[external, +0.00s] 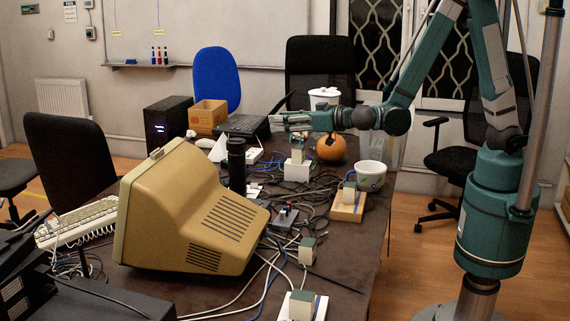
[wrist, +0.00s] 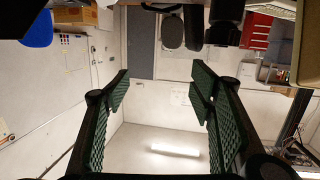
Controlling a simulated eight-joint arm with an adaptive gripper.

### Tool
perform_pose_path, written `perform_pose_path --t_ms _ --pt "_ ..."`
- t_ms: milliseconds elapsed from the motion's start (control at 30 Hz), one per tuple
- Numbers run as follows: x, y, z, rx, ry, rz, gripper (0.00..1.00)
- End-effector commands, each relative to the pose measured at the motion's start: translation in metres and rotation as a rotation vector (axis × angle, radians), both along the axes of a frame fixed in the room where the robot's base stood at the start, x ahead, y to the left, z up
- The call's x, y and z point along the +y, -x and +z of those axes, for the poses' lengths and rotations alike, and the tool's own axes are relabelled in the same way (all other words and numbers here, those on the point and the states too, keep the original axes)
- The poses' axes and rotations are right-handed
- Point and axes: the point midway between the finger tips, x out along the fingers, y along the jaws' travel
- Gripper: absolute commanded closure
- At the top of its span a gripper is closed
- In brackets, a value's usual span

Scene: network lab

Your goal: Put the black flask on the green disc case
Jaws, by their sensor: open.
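The black flask (external: 237,168) stands upright on the table beside the beige monitor. In the wrist view, which looks upside down, a dark cylinder at the top edge (wrist: 227,22) appears to be the flask. My gripper (external: 281,122) is open and empty, held level above the table, up and to the right of the flask in the external view. In the wrist view its two green fingers (wrist: 160,80) are spread apart with nothing between them. I cannot make out a green disc case in either view.
The beige monitor (external: 185,215) stands close to the flask on the left. Cables and small blocks (external: 348,204) clutter the table's right side. An orange ball-like object (external: 331,148), a white pot (external: 371,175) and a lidded white container (external: 323,97) stand near my arm. A cardboard box (external: 208,116) is behind.

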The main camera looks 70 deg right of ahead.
Motion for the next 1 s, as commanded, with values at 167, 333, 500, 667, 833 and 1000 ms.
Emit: perform_pose_path --t_ms 167,333,500,667,833,1000 --pt "-0.031 0.016 0.015 0.059 0.005 -0.041 0.45" --pt "-0.058 0.033 0.025 0.119 0.008 -0.071 0.45" --pt "-0.082 0.054 0.033 0.182 0.011 -0.096 0.45" --pt "-0.102 0.076 0.039 0.243 0.011 -0.112 0.45" --pt "-0.120 0.102 0.043 0.308 0.009 -0.122 0.45" --pt "-0.135 0.130 0.045 0.374 0.004 -0.125 0.45"
